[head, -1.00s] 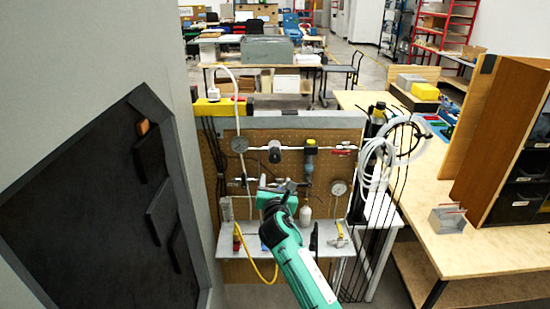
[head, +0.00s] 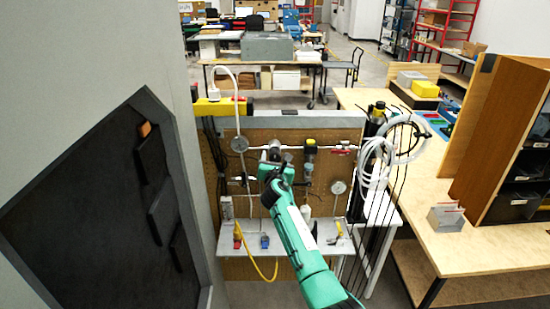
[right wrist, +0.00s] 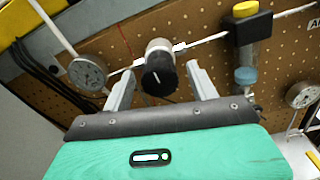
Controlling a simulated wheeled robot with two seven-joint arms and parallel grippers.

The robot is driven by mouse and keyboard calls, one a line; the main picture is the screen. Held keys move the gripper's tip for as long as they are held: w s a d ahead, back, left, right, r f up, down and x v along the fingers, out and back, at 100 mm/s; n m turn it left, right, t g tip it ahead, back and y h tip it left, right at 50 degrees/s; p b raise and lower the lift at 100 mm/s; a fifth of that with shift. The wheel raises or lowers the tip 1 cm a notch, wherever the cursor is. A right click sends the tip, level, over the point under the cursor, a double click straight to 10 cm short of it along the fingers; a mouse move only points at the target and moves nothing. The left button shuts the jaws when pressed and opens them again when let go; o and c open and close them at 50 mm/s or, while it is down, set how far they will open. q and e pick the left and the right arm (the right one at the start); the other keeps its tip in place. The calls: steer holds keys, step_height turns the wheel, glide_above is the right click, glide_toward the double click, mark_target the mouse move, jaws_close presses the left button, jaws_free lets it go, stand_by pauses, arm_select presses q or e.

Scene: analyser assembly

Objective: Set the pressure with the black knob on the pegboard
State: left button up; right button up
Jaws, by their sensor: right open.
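The black knob (right wrist: 160,75) sits on a silver regulator body on the pegboard (right wrist: 120,40). It has a white mark on its face. In the head view the knob (head: 275,148) shows just above my right gripper (head: 272,165). In the right wrist view my right gripper (right wrist: 162,88) is open. Its two fingers stand apart, one to each side of the knob, with the knob between them in the picture. Whether they touch it I cannot tell. A round dial gauge (right wrist: 88,72) is to the left of the knob. My left gripper is not in view.
A filter with a yellow cap (right wrist: 246,10) is right of the knob on the same pipe. A second gauge (head: 338,187) is lower right. A narrow shelf (head: 310,238) runs below, with a yellow hose (head: 258,268). A grey wall (head: 100,60) stands close on the left.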

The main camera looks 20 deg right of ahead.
steer(key=shift+w+d, duration=0.15)
steer(key=shift+w, duration=0.45)
steer(key=c, duration=1)
steer(key=shift+m, duration=0.3)
